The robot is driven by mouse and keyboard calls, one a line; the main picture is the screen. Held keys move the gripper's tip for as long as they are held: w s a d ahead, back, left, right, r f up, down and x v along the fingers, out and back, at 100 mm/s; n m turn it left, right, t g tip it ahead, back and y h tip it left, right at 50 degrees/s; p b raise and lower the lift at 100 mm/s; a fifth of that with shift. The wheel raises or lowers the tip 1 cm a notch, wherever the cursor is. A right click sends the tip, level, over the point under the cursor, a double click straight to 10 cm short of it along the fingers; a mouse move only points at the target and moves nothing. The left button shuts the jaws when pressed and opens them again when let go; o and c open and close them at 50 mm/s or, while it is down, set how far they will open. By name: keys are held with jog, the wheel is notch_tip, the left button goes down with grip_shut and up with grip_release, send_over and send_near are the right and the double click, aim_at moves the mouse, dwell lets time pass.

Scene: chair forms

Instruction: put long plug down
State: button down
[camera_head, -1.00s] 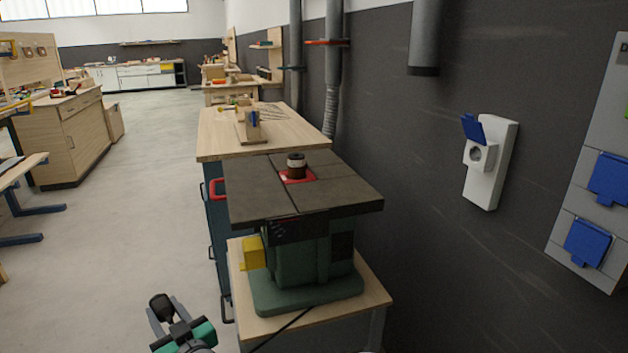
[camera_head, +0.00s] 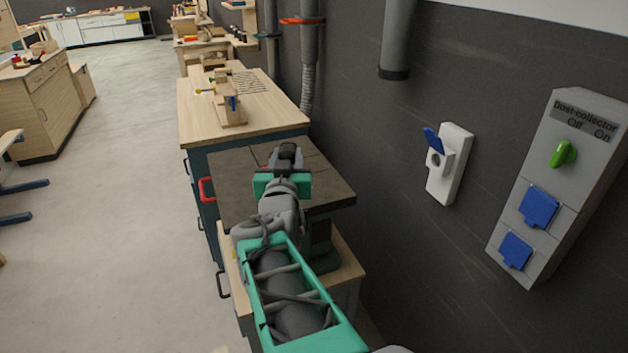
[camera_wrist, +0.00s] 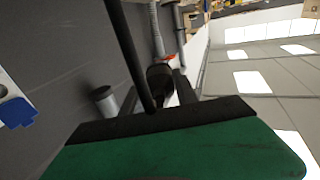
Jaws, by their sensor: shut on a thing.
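My gripper (camera_head: 286,155) is over the dark top of the green machine (camera_head: 235,195), seen from behind along my arm. In the wrist view, my gripper (camera_wrist: 158,88) is shut on a black plug (camera_wrist: 160,78) with its dark fingers on both sides. A black cable (camera_wrist: 125,45) runs from near the plug to the top edge of the view. In the head view my wrist hides most of the plug, and I cannot tell whether it touches the machine top.
A wooden workbench (camera_head: 245,108) stands behind the machine. On the right wall are a white socket with an open blue lid (camera_head: 447,175) and a grey dust-collector switch box (camera_head: 535,185) with a green knob. Grey pipes (camera_head: 310,60) hang beyond.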

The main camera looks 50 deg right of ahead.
jog(key=d+f+p, duration=0.1)
jog(key=d+f, duration=0.2)
jog(key=d, duration=0.5)
send_over(314, 190)
notch_tip(314, 190, down, 6)
jog(key=shift+r+p, duration=0.1)
jog(key=shift+p, duration=0.2)
notch_tip(314, 190, down, 3)
jog(key=shift+d+r+p, duration=0.1)
jog(key=shift+d+p, duration=0.05)
jog(key=shift+p, duration=0.25)
jog(key=shift+f, duration=0.3)
jog(key=shift+f, duration=0.1)
jog(key=shift+f+b, duration=0.3)
jog(key=shift+b, duration=0.3)
jog(key=shift+f+b, duration=0.25)
jog(key=shift+b, duration=0.1)
